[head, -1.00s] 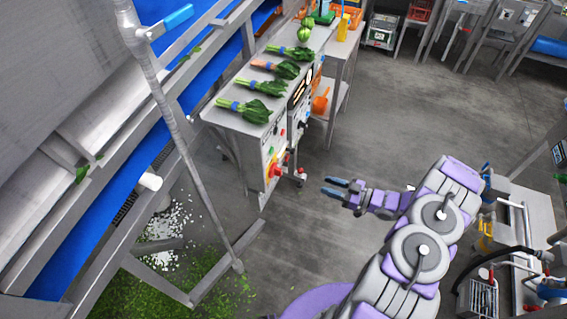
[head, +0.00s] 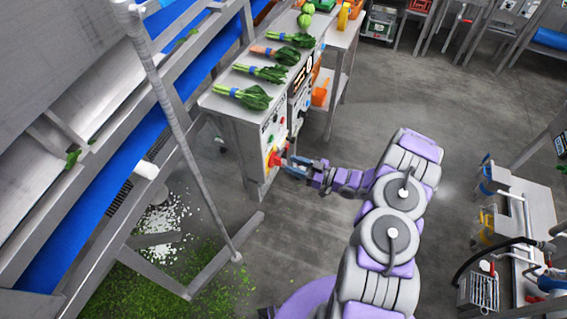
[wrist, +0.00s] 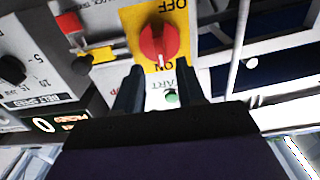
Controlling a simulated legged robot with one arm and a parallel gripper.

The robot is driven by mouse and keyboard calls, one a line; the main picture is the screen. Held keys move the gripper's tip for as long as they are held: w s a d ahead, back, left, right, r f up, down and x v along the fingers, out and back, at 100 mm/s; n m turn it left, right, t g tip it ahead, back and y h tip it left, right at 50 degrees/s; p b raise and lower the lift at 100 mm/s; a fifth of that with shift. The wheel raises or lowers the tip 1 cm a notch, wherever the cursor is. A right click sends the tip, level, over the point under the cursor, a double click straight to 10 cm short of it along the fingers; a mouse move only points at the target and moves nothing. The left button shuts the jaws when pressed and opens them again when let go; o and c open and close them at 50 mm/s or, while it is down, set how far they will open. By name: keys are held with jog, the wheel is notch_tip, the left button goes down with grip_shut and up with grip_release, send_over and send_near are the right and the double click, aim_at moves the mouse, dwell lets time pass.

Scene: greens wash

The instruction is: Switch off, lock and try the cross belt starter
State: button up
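The cross belt starter is on the end of a grey cabinet, with a red rotary switch (head: 274,158) on a yellow plate. In the wrist view the red knob (wrist: 158,42) stands on the yellow plate (wrist: 133,18), whose lettering reads OFF and ON upside down. The knob's pale pointer mark is toward ON. My gripper (head: 291,166) is close in front of the knob. In the wrist view its fingers (wrist: 159,70) are open, with the knob just beyond and between their tips; contact cannot be told. A green start button (wrist: 172,97) shows between the fingers.
A red block (wrist: 70,22) and a yellow piece (wrist: 100,55) sit beside the switch. A belt speed dial (wrist: 12,69) is at the left. Bunched greens (head: 262,72) lie on the cabinet top.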

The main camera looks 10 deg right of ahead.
aim_at(277, 161)
jog(key=shift+b+x, duration=0.55)
jog(key=shift+x, duration=1.85)
grip_shut()
